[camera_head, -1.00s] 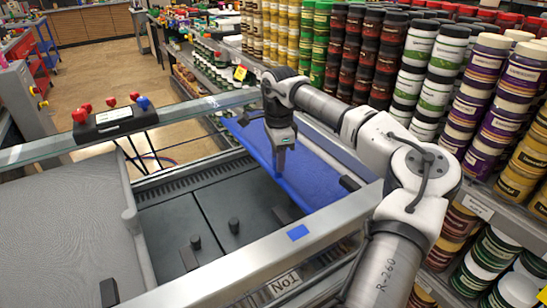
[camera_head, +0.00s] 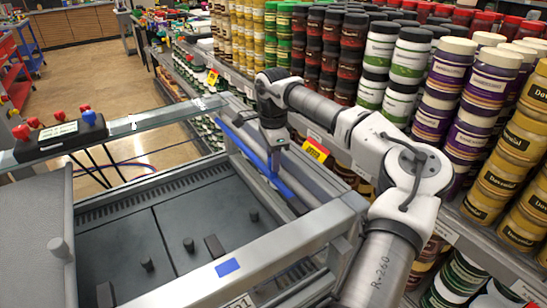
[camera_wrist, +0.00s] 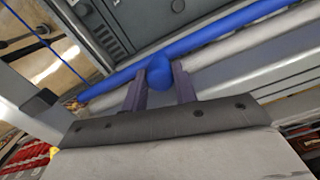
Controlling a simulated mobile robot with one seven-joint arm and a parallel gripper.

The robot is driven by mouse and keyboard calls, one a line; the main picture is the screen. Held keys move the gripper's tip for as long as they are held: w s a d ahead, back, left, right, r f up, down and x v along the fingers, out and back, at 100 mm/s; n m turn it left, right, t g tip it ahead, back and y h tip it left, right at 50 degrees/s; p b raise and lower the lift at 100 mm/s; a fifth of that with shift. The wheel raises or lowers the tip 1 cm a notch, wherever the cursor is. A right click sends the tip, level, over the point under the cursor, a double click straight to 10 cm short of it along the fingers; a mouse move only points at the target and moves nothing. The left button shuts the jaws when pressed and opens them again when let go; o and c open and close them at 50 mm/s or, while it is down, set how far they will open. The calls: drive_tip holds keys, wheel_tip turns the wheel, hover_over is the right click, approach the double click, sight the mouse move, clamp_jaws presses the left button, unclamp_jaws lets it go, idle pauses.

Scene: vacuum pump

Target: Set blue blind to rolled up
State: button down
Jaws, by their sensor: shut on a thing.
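The blue blind (camera_head: 262,158) shows in the head view as a narrow blue strip along the right side of the frame over the dark bed. In the wrist view the blind (camera_wrist: 215,38) is a blue roll running beside a pale bar. My gripper (camera_head: 274,160) is at the strip in the head view. In the wrist view my gripper (camera_wrist: 160,82) has its two fingers on either side of a rounded blue knob (camera_wrist: 159,72) at the blind's edge. It is shut on this knob. The far side of the blind is hidden.
The dark bed (camera_head: 180,225) has several black knobs and lies uncovered. A grey cover (camera_head: 30,235) is at the left. A control box (camera_head: 60,137) with red and blue buttons sits on the rail. Shelves of stacked jars (camera_head: 450,110) stand close behind my arm.

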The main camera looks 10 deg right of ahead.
drive_tip(key=shift+w+d+r, duration=0.1)
drive_tip(key=shift+w+d, duration=0.05)
drive_tip(key=shift+d, duration=0.2)
drive_tip(key=shift+d, duration=0.1)
drive_tip(key=c, duration=1.1)
unclamp_jaws()
drive_tip(key=shift+d, duration=0.1)
wheel_tip(320, 180, up, 14)
drive_tip(key=b, duration=0.2)
drive_tip(key=shift+f, duration=0.2)
